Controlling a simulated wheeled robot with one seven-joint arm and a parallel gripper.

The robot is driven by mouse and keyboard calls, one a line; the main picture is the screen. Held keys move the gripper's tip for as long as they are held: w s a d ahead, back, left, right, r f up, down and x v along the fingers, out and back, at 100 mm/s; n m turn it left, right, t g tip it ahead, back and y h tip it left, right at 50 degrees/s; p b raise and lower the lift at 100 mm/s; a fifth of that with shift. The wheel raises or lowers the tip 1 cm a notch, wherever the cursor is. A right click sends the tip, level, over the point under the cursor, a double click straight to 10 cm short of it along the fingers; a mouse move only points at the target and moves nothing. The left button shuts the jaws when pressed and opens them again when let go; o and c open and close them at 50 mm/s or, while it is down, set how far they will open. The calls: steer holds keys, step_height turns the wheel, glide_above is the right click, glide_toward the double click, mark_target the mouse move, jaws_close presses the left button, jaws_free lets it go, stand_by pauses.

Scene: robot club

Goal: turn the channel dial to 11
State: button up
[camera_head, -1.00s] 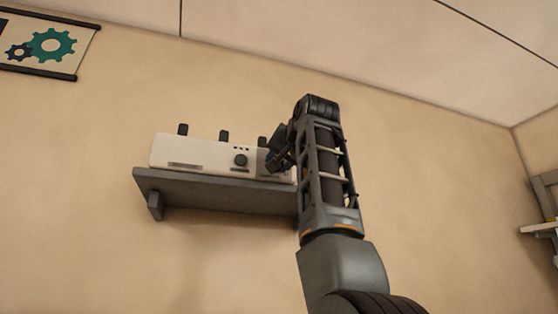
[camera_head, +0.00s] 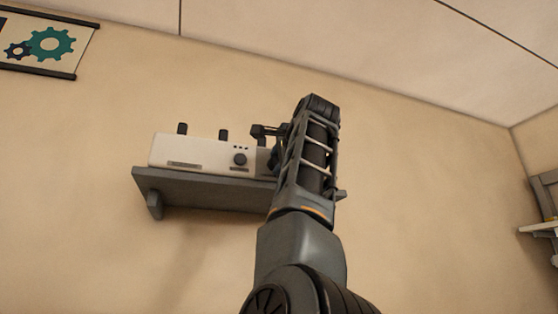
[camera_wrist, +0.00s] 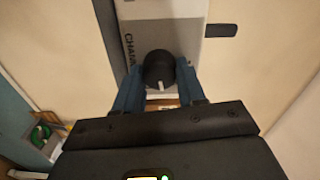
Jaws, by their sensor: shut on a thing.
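The white box (camera_head: 200,152) with the dials sits on a grey shelf on the wall. In the wrist view the black channel dial (camera_wrist: 158,65) stands out from the box face (camera_wrist: 182,35), beside partly visible lettering that starts "CHANN". A short white mark on the dial points toward the bottom of the picture. My gripper (camera_wrist: 159,82) has its blue fingers on both sides of the dial and is shut on it. In the head view my arm hides the channel dial and most of the gripper. The numbers around the dial cannot be read.
Another dark knob (camera_head: 240,160) is on the box face, left of my gripper. Dark posts (camera_head: 182,128) stick up from the box top. The grey shelf (camera_head: 180,190) runs below the box. The wall around it is clear, with a gear poster (camera_head: 45,42) at upper left.

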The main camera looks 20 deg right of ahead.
steer(key=shift+d+f+m, duration=0.1)
steer(key=shift+m, duration=1.75)
steer(key=shift+f+m, duration=0.1)
steer(key=shift+m, duration=1.75)
steer(key=shift+f, duration=0.1)
steer(key=o, duration=1)
steer(key=shift+o, duration=0.2)
steer(key=s+b, duration=0.3)
steer(key=s, duration=0.5)
steer(key=shift+w, duration=0.1)
